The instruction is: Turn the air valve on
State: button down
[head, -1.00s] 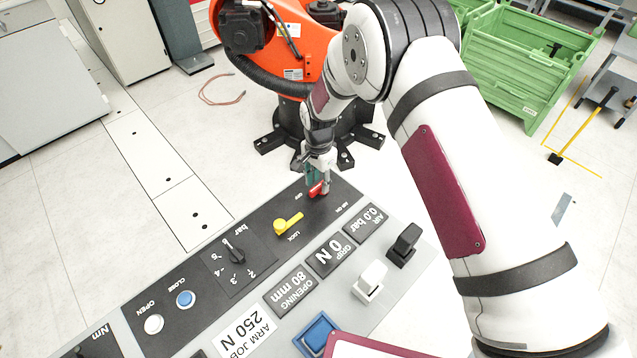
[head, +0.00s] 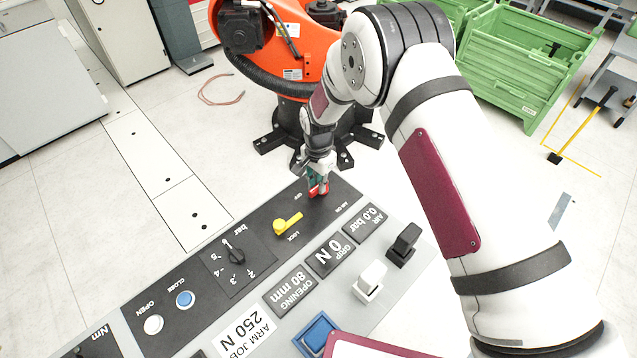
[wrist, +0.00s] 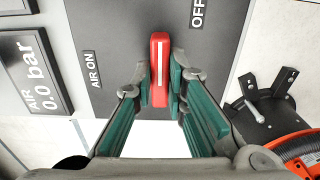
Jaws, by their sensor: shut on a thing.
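The air valve is a red lever (wrist: 160,70) with a white stripe, on the black panel (wrist: 120,25) between the "AIR ON" label (wrist: 92,70) and the "OFF" label (wrist: 197,12). In the wrist view it points straight up and down. My gripper (wrist: 161,85) has its green-padded fingers on both sides of the lever and is shut on it. In the head view my gripper (head: 318,187) is at the panel's far end, with a bit of the red lever (head: 323,189) showing beneath. The air display (wrist: 30,72) reads 0.0 bar.
A yellow lock lever (head: 287,223) sits beside the red lever on the panel. A pressure knob (head: 234,250) and blue and white buttons (head: 185,298) lie further left. Black and white switches (head: 404,243) stand at the right. An orange robot (head: 275,45) stands behind.

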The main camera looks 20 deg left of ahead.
jog(key=n, duration=0.1)
jog(key=n+b, duration=0.2)
jog(key=n, duration=0.1)
jog(key=shift+d, duration=0.25)
jog(key=n+b, duration=0.1)
jog(key=n, duration=0.2)
jog(key=n+b, duration=0.1)
jog(key=shift+d+f+b, duration=0.1)
jog(key=shift+d+b, duration=0.15)
jog(key=shift+b, duration=0.1)
jog(key=n+b, duration=0.1)
jog(key=n, duration=0.1)
jog(key=n+b, duration=0.1)
jog(key=n, duration=0.1)
jog(key=n+b, duration=0.1)
jog(key=shift+w+d+n, duration=0.2)
jog(key=shift+d+n, duration=0.15)
jog(key=shift+n, duration=0.05)
jog(key=shift+w+d+n+b, duration=0.1)
jog(key=shift+n+b, duration=1.05)
jog(key=shift+n, duration=0.75)
jog(key=c, duration=1.6)
grip_release()
jog(key=shift+r, duration=0.2)
